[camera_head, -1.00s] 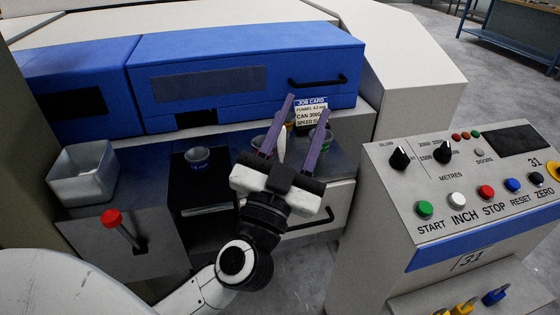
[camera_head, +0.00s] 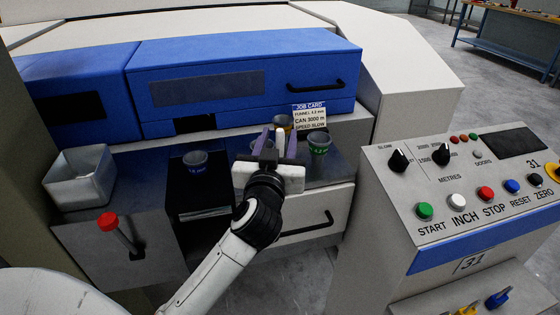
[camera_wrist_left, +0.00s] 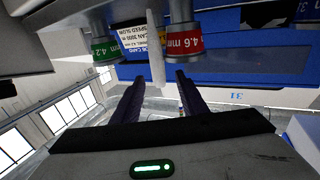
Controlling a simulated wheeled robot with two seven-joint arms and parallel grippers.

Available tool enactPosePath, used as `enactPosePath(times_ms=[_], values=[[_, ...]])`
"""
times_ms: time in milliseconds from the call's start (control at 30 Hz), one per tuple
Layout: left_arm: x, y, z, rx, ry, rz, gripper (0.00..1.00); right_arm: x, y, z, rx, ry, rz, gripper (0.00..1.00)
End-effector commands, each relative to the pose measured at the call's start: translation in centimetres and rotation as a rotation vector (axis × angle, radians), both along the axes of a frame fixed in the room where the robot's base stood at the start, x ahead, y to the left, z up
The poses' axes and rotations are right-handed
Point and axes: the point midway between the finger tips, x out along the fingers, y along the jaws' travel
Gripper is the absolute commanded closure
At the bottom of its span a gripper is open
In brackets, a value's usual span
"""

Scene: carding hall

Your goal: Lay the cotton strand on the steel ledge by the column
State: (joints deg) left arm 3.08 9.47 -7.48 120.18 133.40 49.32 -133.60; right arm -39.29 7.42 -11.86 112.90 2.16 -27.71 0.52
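The white cotton strand (camera_head: 280,142) stands upright between the two purple fingers of my left gripper (camera_head: 277,142). In the left wrist view the strand (camera_wrist_left: 156,45) is a pale strip with its lower end near the gap between the fingertips (camera_wrist_left: 159,82). The fingers are apart, with space on both sides of the strand; I see no contact. The steel ledge (camera_head: 135,165) runs below the blue covers, partly hidden by my gripper. An olive upright, possibly the column (camera_head: 25,150), stands at the left edge. My right gripper is not in view.
A grey tin (camera_head: 80,185) and a dark cup (camera_head: 196,160) stand left of my gripper. A green-banded cup (camera_head: 318,143) and a job card (camera_head: 309,115) are close on its right. A red-knobbed lever (camera_head: 108,221) projects in front. The control panel (camera_head: 470,190) is at right.

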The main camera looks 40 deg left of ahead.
Motion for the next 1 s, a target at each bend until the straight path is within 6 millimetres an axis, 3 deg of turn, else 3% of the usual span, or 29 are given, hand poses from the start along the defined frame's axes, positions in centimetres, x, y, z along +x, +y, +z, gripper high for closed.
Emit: enactPosePath(times_ms=[133, 400, 433, 667, 1000], values=[[1.7, 0.8, -0.1, 0.0, -0.001, 0.001, 0.61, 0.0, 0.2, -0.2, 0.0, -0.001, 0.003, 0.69], [2.0, 1.0, 0.0, 0.0, -0.001, -0.001, 0.61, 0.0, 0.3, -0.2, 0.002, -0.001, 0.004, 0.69], [2.0, 1.0, 0.0, 0.0, -0.001, -0.001, 0.62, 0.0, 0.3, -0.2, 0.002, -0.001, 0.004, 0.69], [2.0, 1.0, 0.0, 0.001, 0.0, -0.001, 1.0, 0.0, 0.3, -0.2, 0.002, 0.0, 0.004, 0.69], [2.0, 1.0, 0.4, 0.002, -0.001, 0.0, 1.0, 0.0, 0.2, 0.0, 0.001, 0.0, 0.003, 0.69]])
